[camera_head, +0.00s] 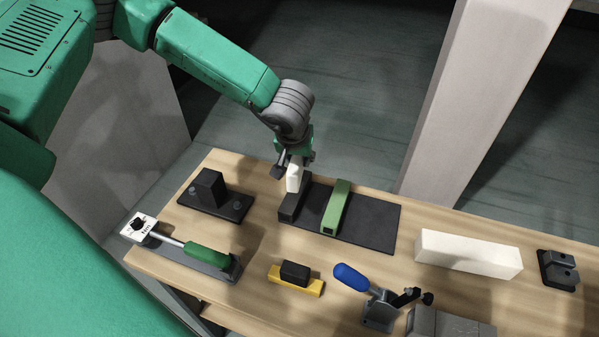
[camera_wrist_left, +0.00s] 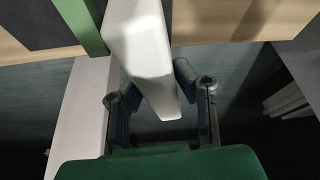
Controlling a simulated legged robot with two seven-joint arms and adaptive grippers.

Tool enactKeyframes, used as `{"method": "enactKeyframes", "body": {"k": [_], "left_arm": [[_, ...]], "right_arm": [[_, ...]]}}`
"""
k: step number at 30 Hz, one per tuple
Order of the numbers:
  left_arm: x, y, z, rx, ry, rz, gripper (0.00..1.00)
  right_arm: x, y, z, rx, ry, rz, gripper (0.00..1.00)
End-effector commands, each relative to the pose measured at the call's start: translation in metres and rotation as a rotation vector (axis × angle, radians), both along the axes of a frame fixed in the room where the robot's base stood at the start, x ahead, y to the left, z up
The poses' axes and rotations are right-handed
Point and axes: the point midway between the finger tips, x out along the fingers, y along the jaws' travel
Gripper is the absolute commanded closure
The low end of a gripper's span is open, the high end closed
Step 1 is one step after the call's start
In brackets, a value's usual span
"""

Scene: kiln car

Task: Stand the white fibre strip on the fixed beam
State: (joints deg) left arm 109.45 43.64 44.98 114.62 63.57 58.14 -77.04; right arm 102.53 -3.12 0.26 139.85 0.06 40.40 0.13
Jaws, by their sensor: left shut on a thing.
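My left gripper (camera_head: 292,167) is shut on a white strip (camera_head: 293,180), at the back edge of the table. In the left wrist view the strip (camera_wrist_left: 143,50) stands out between the two fingers (camera_wrist_left: 158,88). Its lower end shows at the far end of a dark beam (camera_head: 289,208) on a black plate (camera_head: 372,224). I cannot tell whether strip and beam touch. A green beam (camera_head: 335,208) lies on the plate to the right, roughly parallel; it also shows in the left wrist view (camera_wrist_left: 84,24). My right gripper is not in view.
A dark block on a base (camera_head: 210,190) and a green-handled tool (camera_head: 205,254) are left. A black-and-yellow block (camera_head: 295,278) and blue-handled clamp (camera_head: 366,287) are in front. A long white block (camera_head: 468,254) and dark fixture (camera_head: 558,269) are right. A pale column (camera_head: 470,100) rises behind.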

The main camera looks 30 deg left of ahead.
Motion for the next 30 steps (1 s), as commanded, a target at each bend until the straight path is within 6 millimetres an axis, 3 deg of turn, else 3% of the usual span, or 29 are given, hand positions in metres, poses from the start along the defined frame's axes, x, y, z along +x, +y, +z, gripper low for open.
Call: {"method": "enactKeyframes", "body": {"k": [3,8,30], "left_arm": [[0.001,0.0,0.016,0.001,-0.001,-0.001,1.0],[0.0,-0.001,0.018,0.001,0.002,-0.01,1.0],[0.002,0.008,-0.052,-0.004,0.0,-0.139,1.0]], "right_arm": [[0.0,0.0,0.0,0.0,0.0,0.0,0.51],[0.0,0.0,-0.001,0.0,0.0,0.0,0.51],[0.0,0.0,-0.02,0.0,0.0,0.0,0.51]]}}
